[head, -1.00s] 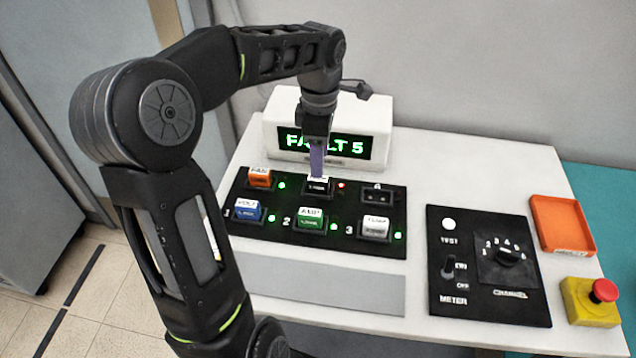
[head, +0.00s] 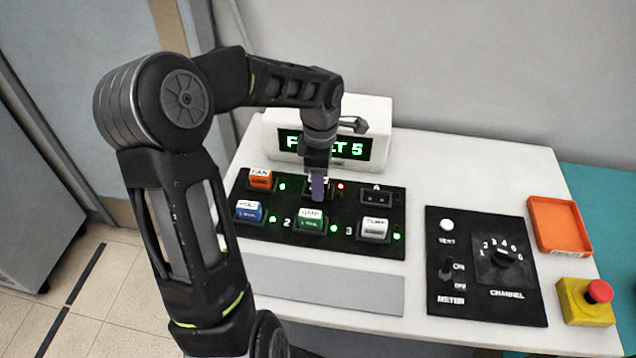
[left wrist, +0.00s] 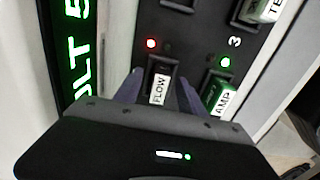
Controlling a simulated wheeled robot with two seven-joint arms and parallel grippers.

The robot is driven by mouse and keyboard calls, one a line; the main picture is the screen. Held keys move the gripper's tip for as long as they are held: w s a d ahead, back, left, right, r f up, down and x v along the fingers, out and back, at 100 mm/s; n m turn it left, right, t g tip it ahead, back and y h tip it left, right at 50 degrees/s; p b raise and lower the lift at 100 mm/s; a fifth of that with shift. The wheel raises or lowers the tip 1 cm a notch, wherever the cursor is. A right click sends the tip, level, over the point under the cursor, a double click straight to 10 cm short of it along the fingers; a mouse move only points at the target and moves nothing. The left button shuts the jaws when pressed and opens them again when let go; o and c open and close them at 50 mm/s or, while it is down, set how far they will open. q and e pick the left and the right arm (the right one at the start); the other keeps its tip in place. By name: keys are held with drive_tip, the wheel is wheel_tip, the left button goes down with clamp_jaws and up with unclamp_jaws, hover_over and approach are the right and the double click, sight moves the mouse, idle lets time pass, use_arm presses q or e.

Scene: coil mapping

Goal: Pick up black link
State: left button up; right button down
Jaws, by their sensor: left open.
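The black link (left wrist: 159,86), with a white label reading FLOW, sits in its socket in the back row of the black panel (head: 345,222). A red light is lit beside it. My left gripper (head: 318,190) points down at this link and hides most of it in the head view. In the left wrist view, the open purple fingers of my left gripper (left wrist: 160,92) stand on either side of the link. I cannot tell whether they touch it. My right gripper is not in view.
Orange (head: 260,179), blue (head: 249,211), green (head: 311,219) and white (head: 375,229) links sit close by with green lights. A meter box (head: 465,297), orange tray (head: 561,227) and emergency stop (head: 587,302) lie to the right.

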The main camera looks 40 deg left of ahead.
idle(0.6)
use_arm(q)
clamp_jaws()
idle(0.4)
